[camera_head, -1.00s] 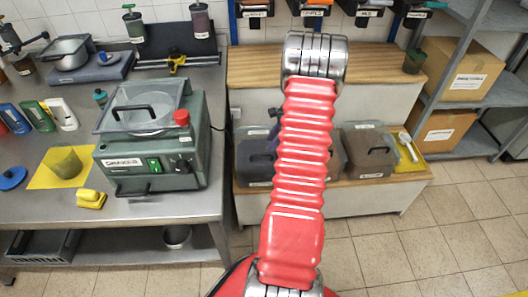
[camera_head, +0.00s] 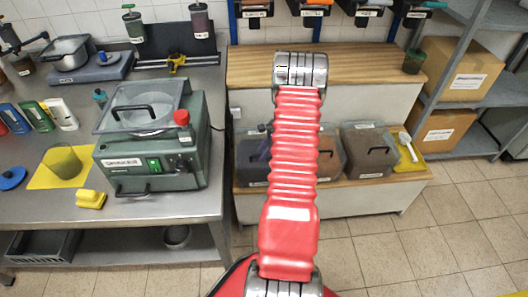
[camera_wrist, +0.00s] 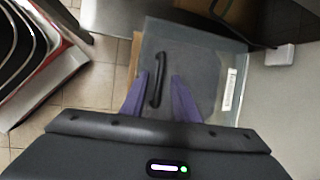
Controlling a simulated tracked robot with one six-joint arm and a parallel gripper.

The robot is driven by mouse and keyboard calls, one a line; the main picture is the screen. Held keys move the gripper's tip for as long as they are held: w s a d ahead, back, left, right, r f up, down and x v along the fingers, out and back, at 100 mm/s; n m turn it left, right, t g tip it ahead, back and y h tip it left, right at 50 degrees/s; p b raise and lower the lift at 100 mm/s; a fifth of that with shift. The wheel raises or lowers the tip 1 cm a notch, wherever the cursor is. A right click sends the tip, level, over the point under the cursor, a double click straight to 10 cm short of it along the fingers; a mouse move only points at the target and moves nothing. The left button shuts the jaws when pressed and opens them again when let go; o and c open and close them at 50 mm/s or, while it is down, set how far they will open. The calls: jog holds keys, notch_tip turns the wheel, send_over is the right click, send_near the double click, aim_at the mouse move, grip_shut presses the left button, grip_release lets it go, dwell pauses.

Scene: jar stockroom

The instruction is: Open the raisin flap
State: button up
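My gripper (camera_wrist: 159,100) shows in the wrist view with its two purple fingers apart and nothing between the tips that I can see held. A black bar handle (camera_wrist: 157,80) on a clear-lidded bin (camera_wrist: 205,62) lies between the fingers in the picture; I cannot tell whether they reach its depth. The lid appears closed. In the head view this looks like the left dark bin (camera_head: 251,160) on the low wooden shelf, partly hidden by my red arm. A purple part of my gripper (camera_head: 265,146) shows just above it. The bin labels are too small to read.
Right of my arm stands a brown-filled bin (camera_head: 368,152) with a black handle, then a yellow tray (camera_head: 409,155) with a white scoop. An upper wooden shelf (camera_head: 350,68) overhangs behind. A steel table (camera_head: 40,218) with a green machine (camera_head: 160,160) stands left.

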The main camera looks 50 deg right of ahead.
jog(key=shift+c, duration=0.7)
grip_shut()
jog(key=shift+d, duration=0.25)
jog(key=shift+a+r, duration=0.1)
jog(key=shift+r, duration=0.1)
